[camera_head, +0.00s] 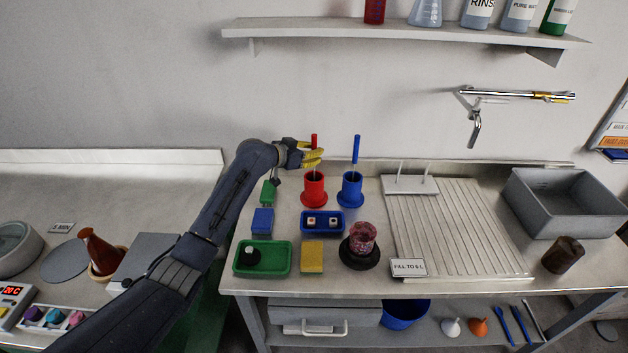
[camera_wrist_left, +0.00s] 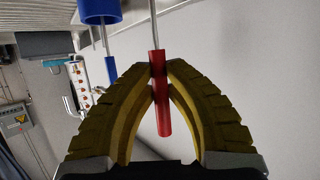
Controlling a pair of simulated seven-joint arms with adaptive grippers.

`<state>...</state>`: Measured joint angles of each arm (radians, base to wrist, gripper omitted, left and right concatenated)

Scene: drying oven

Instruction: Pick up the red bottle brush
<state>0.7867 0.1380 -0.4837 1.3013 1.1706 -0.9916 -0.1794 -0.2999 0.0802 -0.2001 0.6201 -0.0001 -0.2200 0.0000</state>
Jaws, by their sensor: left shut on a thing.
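The red bottle brush (camera_head: 314,140) stands upright in the red holder (camera_head: 314,192), with its red handle up and its lower end hidden in the holder. My left gripper (camera_head: 314,157) is above the red holder, its yellow fingers at the handle. In the left wrist view the red handle (camera_wrist_left: 163,110) of the brush passes between the tips of my left gripper (camera_wrist_left: 158,68), which are closed on it. Its thin metal rod runs out past the fingertips. My right gripper is in neither view.
A blue brush (camera_head: 356,149) stands in a blue holder (camera_head: 350,190) just right of the red one. A blue tray (camera_head: 337,232), a green tray (camera_head: 279,270) and a yellow sponge (camera_head: 313,257) lie nearer. A ribbed drainboard (camera_head: 455,225) fills the right side; a shelf (camera_head: 400,33) hangs above.

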